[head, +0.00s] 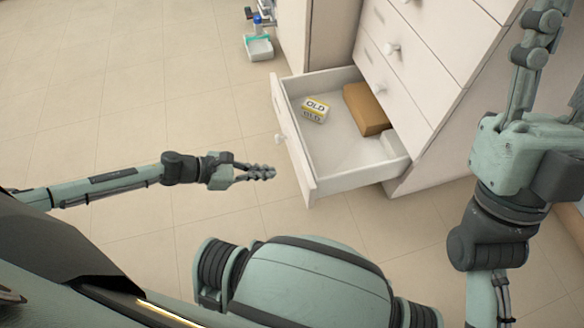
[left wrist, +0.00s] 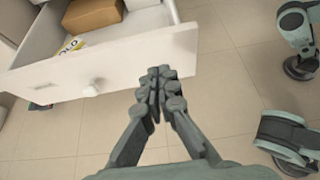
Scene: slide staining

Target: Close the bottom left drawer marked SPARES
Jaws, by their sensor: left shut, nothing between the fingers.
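The bottom drawer (head: 298,150) of a white cabinet stands pulled far out, its front panel facing left in the head view. A small white knob (head: 280,139) sits on that panel. No SPARES label can be read from here. My left gripper (head: 268,173) is shut and empty, just left of the drawer front and apart from it. In the left wrist view the left gripper (left wrist: 158,75) appears in front of the drawer front (left wrist: 120,62), to the right of its knob (left wrist: 92,89). My right gripper (head: 545,20) is raised at the right edge; its fingertips are partly cut off.
Closed drawers with knobs (head: 391,49) are above. The tiled floor at left is clear.

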